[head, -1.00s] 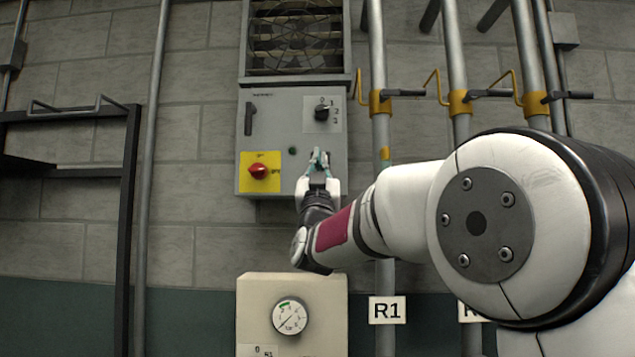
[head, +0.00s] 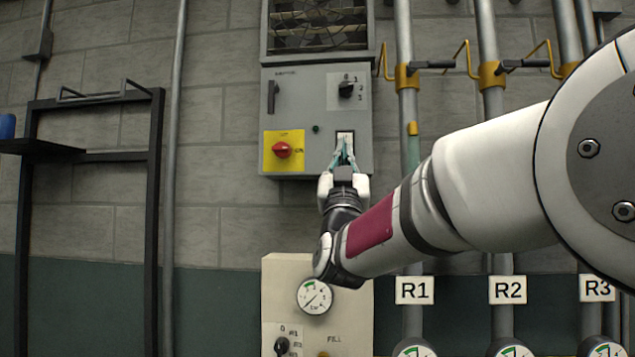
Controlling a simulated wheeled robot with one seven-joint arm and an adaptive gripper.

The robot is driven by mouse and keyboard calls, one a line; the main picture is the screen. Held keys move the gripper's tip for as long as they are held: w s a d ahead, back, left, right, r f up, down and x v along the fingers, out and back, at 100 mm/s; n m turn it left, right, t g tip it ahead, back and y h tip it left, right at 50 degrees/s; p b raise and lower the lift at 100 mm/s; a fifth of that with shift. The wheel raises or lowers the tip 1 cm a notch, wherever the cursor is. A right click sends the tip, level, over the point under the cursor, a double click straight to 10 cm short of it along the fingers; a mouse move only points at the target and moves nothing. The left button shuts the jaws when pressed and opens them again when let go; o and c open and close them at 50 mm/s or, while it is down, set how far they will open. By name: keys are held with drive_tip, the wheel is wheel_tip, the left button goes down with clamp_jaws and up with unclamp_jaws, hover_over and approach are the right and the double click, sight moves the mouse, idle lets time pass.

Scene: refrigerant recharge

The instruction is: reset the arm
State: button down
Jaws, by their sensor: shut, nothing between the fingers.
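My gripper (head: 343,160) is shut and empty, with its fingertips together just in front of the lower right part of the grey control box (head: 309,118). A small white-framed switch plate (head: 346,136) sits right behind the fingertips and is partly covered by them. I cannot tell whether the fingertips touch it. The arm reaches in from the right edge of the picture. The box also carries a red knob (head: 282,150) on a yellow plate and a black selector (head: 346,89) marked 1, 2, 3.
A beige cabinet (head: 284,272) with a pressure gauge (head: 314,296) stands below the box. Vertical pipes with yellow valve brackets (head: 406,77) run at the right, above labels R1 (head: 415,290), R2 (head: 508,290) and R3. A black metal frame (head: 153,200) stands at the left.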

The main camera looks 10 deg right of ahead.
drive_tip(key=s+a+f+n+g+y, duration=0.1)
drive_tip(key=s+f+n+g+y, duration=0.35)
drive_tip(key=f, duration=0.65)
drive_tip(key=s+a+f+n+g+y, duration=0.1)
drive_tip(key=s+f+g+y, duration=0.5)
drive_tip(key=f, duration=0.5)
drive_tip(key=s+d+f+m+g+h, duration=0.1)
drive_tip(key=s+f+g, duration=0.4)
drive_tip(key=s+f, duration=0.4)
drive_tip(key=s+d+f+m+g+h, duration=0.1)
drive_tip(key=s+d+f+g, duration=0.1)
drive_tip(key=s+f+g, duration=0.3)
drive_tip(key=s+f, duration=0.4)
drive_tip(key=s, duration=0.6)
drive_tip(key=shift+s+d+f+g, duration=0.2)
drive_tip(key=shift+s+f+g, duration=0.1)
drive_tip(key=shift+g, duration=0.05)
drive_tip(key=c, duration=2.3)
unclamp_jaws()
